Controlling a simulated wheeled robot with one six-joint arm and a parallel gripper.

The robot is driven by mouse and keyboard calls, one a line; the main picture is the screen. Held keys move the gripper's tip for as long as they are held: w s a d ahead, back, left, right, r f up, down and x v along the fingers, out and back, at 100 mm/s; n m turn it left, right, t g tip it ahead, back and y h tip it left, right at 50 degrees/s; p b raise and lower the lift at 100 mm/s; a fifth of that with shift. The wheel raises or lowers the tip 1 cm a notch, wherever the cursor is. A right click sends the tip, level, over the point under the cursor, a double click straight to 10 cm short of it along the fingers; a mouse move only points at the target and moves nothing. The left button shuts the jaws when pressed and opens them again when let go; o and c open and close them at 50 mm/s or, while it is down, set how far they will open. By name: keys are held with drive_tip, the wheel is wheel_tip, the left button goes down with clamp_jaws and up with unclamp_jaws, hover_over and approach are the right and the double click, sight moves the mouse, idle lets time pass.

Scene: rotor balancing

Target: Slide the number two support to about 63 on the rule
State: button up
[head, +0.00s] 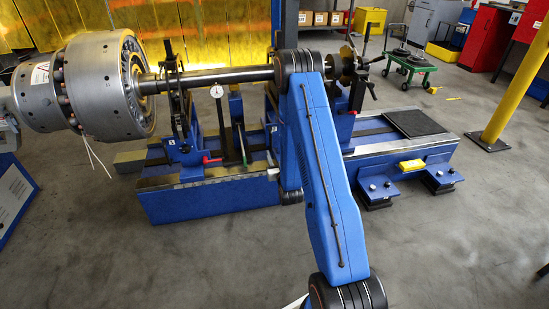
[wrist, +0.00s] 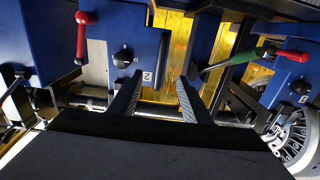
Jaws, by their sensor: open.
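The number two support (wrist: 104,48) is a blue pedestal that fills the left and middle of the wrist view. It carries a plate marked 2 (wrist: 147,76), a black knob (wrist: 123,58) and a red-ended lever (wrist: 82,35). In the head view the support (head: 341,127) stands on the right part of the bed, partly hidden by my arm. My gripper (wrist: 158,80) is open, its fingers apart, pointing toward the support's face near the plate. I see nothing held; contact cannot be told. My arm hides the gripper in the head view. No reading on the rule is legible.
The other blue support (head: 182,147) stands left on the blue bed (head: 210,200). A shaft (head: 205,78) with a large grey drum (head: 100,85) lies across the supports. A dial gauge (head: 216,92) and a green-handled tool (wrist: 245,57) sit between them. Open floor lies in front.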

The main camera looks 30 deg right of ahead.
sight(271, 143)
drive_tip(key=shift+x, duration=5.2)
clamp_jaws()
drive_tip(key=shift+s+d, duration=0.2)
drive_tip(key=shift+d, duration=0.55)
drive_tip(key=shift+s+d, duration=0.25)
drive_tip(key=shift+d, duration=0.45)
unclamp_jaws()
drive_tip(key=v, duration=0.7)
drive_tip(key=shift+r, duration=0.1)
